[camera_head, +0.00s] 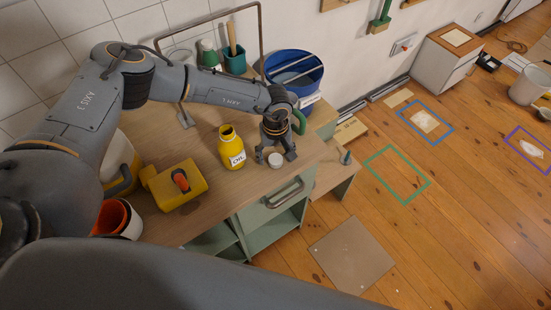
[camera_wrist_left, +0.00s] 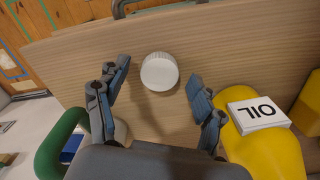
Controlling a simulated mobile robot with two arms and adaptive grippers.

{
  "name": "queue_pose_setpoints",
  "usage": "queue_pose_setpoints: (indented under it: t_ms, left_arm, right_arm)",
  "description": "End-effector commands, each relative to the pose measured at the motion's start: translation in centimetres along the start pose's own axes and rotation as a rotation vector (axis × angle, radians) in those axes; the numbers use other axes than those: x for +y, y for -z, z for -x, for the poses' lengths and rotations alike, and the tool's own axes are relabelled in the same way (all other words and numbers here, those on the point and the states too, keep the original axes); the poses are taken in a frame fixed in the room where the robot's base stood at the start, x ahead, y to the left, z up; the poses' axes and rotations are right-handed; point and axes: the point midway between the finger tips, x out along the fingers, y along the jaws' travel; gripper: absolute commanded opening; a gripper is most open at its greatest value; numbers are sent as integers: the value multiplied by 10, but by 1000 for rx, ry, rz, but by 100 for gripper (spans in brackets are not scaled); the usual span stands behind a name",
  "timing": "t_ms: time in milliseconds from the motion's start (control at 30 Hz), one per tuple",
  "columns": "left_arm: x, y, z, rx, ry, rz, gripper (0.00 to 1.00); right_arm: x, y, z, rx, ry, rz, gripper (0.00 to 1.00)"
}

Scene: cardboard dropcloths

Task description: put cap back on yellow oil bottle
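The yellow oil bottle (camera_head: 231,149) stands upright on the wooden worktop with its dark mouth open and a white label on its front. In the left wrist view its yellow body (camera_wrist_left: 262,150) and OIL label are at the lower right. The round white cap (camera_head: 276,160) lies on the worktop to the right of the bottle. My left gripper (camera_head: 276,156) is over the cap, pointing down. In the left wrist view the cap (camera_wrist_left: 159,72) shows between and just beyond the open fingers (camera_wrist_left: 158,92), with gaps on both sides. My right gripper is not in view.
A yellow tool (camera_head: 178,186) lies left of the bottle. A blue bucket (camera_head: 293,72) stands behind my gripper, with a green handle (camera_head: 299,122) close beside it. The front edge of the worktop (camera_head: 255,196) and a drawer handle (camera_head: 285,192) are near the cap.

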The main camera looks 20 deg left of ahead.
Motion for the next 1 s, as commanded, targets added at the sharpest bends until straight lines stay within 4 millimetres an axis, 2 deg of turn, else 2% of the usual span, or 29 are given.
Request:
queue_pose_setpoints:
  t_ms: [33, 200, 667, 867, 1000]
  left_arm:
    - [0, 0, 0, 0, 0, 0, 60]
    - [0, 0, 0, 0, 0, 0, 32]
    - [0, 1, 4, 1, -1, 1, 32]
    - [1, 1, 28, 2, -4, 0, 32]
    - [1, -17, 48, 0, -4, -5, 32]
  right_arm:
    - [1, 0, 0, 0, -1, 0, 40]
    - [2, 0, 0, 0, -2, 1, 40]
    - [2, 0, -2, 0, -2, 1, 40]
    - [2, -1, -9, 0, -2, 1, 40]
    - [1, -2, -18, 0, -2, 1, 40]
